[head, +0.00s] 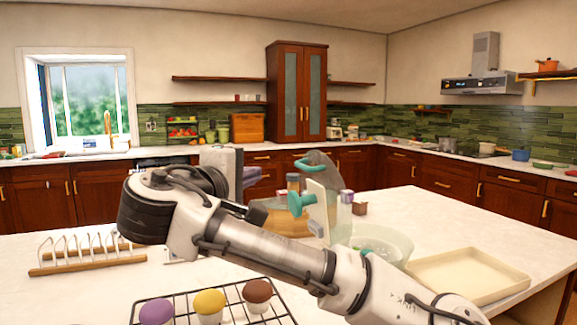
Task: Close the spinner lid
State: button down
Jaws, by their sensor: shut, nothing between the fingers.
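The salad spinner's clear bowl (386,243) stands on the white counter, right of centre, partly hidden behind my arm. Its pale lid (325,205) stands raised at the bowl's left side, seen nearly edge-on, with teal fittings on it. The bowl's opening is uncovered. My arm reaches in from the lower right and folds back at the left. My gripper (258,213) appears as a small dark tip left of the lid, apart from it. It is shut and empty; most of it is hidden by my arm.
A wire rack (182,305) with several cupcakes is in front. A wooden plate rack (85,262) stands at the left. A cream tray (470,273) lies right of the bowl. Bottles and a brown board crowd behind the lid. Counter at the far right is clear.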

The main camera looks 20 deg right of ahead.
jog(key=p+x, duration=0.1)
jog(key=x, duration=0.2)
jog(key=s+d+p+x, duration=0.1)
jog(key=x, duration=0.3)
jog(key=p+x, duration=0.1)
jog(key=x, duration=0.2)
jog(key=shift+s+d+p, duration=0.2)
jog(key=shift+d+p, duration=0.1)
jog(key=shift+d, duration=0.1)
jog(key=shift+d+f, duration=0.15)
jog(key=shift+d, duration=0.25)
